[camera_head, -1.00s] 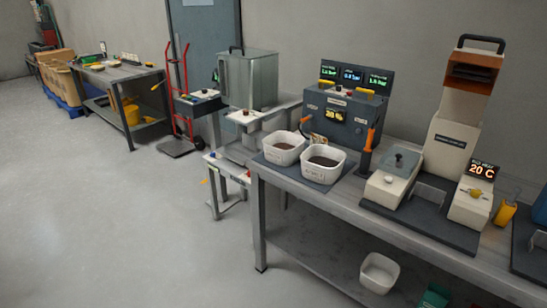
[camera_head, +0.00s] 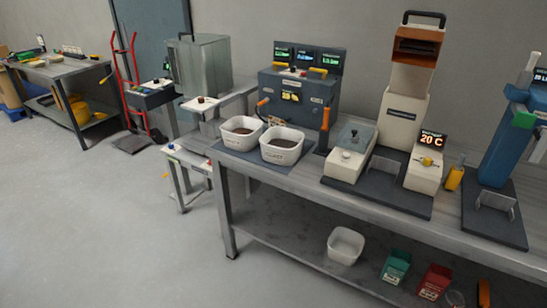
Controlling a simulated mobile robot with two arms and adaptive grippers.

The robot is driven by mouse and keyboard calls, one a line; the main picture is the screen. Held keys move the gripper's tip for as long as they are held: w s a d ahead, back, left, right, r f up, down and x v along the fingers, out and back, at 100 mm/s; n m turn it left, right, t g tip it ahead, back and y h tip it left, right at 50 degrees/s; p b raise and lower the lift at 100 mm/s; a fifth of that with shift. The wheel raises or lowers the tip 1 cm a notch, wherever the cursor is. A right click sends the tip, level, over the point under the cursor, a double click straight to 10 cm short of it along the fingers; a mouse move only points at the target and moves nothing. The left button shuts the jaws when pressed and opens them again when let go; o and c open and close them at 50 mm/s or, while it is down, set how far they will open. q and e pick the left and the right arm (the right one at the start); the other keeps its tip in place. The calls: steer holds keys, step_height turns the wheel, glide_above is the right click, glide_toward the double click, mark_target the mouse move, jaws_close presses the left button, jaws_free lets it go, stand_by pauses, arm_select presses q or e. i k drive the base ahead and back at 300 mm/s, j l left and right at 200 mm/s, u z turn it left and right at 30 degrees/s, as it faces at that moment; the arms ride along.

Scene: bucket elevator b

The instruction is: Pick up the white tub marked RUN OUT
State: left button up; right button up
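A third white tub (camera_head: 345,250), with no contents visible, sits on the bench's lower shelf. I cannot tell which one is marked RUN OUT. Neither of my grippers is in view.
Behind the tubs stands a dark machine (camera_head: 297,98) with lit displays. A cream device (camera_head: 402,110) reading 20 C and a blue device (camera_head: 507,140) are further right. The floor (camera_head: 110,230) at left is clear.

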mark_target(344, 244)
steer(key=z, duration=0.3)
steer(key=i+j+z, duration=0.35)
steer(key=j+z, duration=0.15)
steer(key=j, duration=0.2)
steer(key=i+j+z, duration=0.25)
steer(key=j, duration=0.2)
steer(key=k+l, duration=0.05)
steer(key=k, duration=0.05)
